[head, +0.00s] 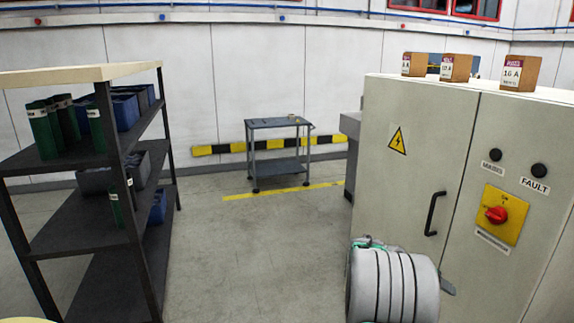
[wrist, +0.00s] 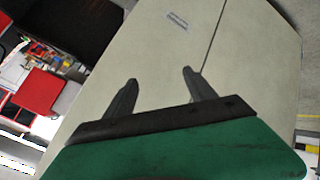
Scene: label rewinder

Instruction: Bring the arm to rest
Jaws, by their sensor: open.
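My gripper (wrist: 157,88) shows in the wrist view with its two dark fingers apart and nothing between them. Behind the fingers is the pale front of the electrical cabinet (wrist: 165,50), with its door seam and a small label. I cannot tell how far the fingers are from it. In the head view a grey ribbed part of my arm (head: 392,285) shows at the bottom, in front of the cabinet (head: 412,170). My gripper is out of the head view.
A dark shelf rack (head: 90,158) with green tubes and blue bins stands at the left. A small trolley (head: 280,123) stands by the far wall. Boxes (head: 520,73) sit on the cabinet, which has a black handle (head: 433,215) and a red switch (head: 496,215). The middle floor is clear.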

